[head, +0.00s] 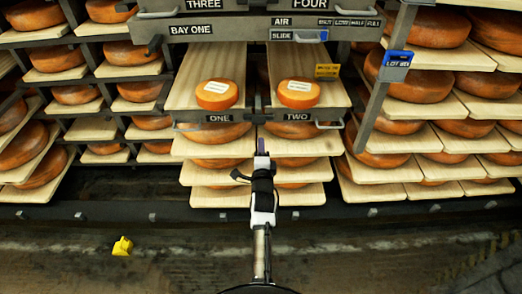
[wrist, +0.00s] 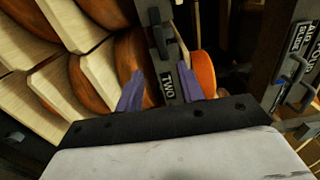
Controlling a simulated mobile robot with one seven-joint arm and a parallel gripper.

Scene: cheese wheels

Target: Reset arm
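My arm rises from the bottom centre of the head view, extended forward and up. My gripper (head: 262,148) is in front of the lower shelves, between and just below the fronts of drawer ONE (head: 219,119) and drawer TWO (head: 298,117). In the wrist view, the two purple fingers of my gripper (wrist: 160,92) are apart with nothing held between them. The TWO label (wrist: 168,85) and a drawer handle (wrist: 156,32) show behind the gap. I cannot tell how close the fingers are to the drawer front.
Drawers ONE and TWO are pulled out, each carrying a small labelled cheese wheel (head: 217,94) (head: 297,93). Racks of cheese on boards (head: 412,82) stand on both sides. A yellow object (head: 122,246) lies on the floor at left. The floor in front is mostly clear.

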